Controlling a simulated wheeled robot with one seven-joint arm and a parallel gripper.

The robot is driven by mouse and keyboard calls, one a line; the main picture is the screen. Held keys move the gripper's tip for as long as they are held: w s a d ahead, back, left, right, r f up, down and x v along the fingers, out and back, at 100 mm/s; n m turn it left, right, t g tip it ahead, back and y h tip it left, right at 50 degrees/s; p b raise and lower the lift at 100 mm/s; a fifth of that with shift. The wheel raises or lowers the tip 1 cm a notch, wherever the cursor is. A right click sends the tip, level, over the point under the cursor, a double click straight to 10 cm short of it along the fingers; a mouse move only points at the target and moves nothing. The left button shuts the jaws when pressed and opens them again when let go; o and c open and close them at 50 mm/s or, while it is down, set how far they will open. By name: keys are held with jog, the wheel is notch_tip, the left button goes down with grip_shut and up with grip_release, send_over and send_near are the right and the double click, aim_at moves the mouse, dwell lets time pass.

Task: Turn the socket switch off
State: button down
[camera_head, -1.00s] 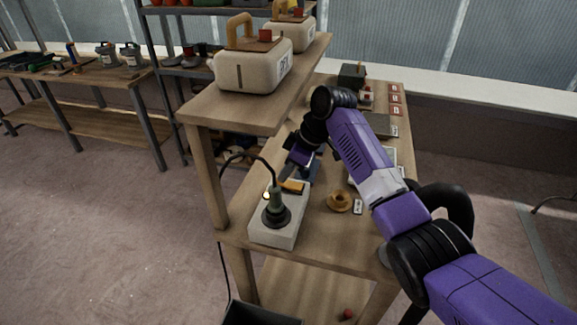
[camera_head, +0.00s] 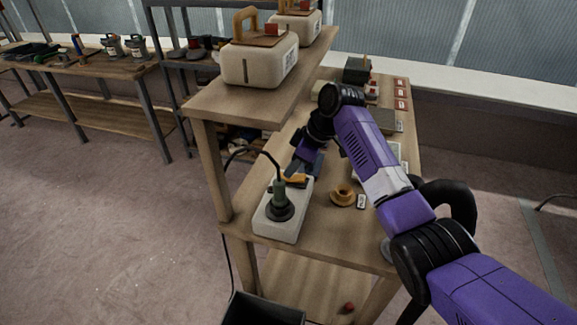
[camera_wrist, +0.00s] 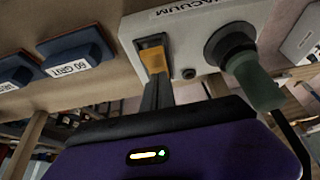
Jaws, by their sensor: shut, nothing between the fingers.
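The socket box (camera_head: 284,224) is a pale block on the workbench with a dark green plug (camera_head: 279,203) in it. In the wrist view the box (camera_wrist: 190,32) is labelled VACUUM, and the plug (camera_wrist: 252,75) stands to the right. The orange switch (camera_wrist: 154,58) sits in a dark recess at the left of the box; it also shows in the head view (camera_head: 297,180). A small round indicator (camera_wrist: 188,73) between switch and plug looks dark. My gripper (camera_wrist: 157,86) is shut and empty, its tips at the switch's near end; contact is unclear.
Blue sanding blocks (camera_wrist: 75,52) lie left of the box in the wrist view. A brass-coloured round piece (camera_head: 342,195) is right of the box. A raised shelf (camera_head: 240,101) with a cream case (camera_head: 262,62) overhangs at the left. A dark bin (camera_head: 262,311) stands below.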

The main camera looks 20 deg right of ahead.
aim_at(305, 179)
jog(key=shift+s+d, duration=0.1)
jog(key=shift+d, duration=0.1)
jog(key=v, duration=0.8)
jog(key=shift+b, duration=0.4)
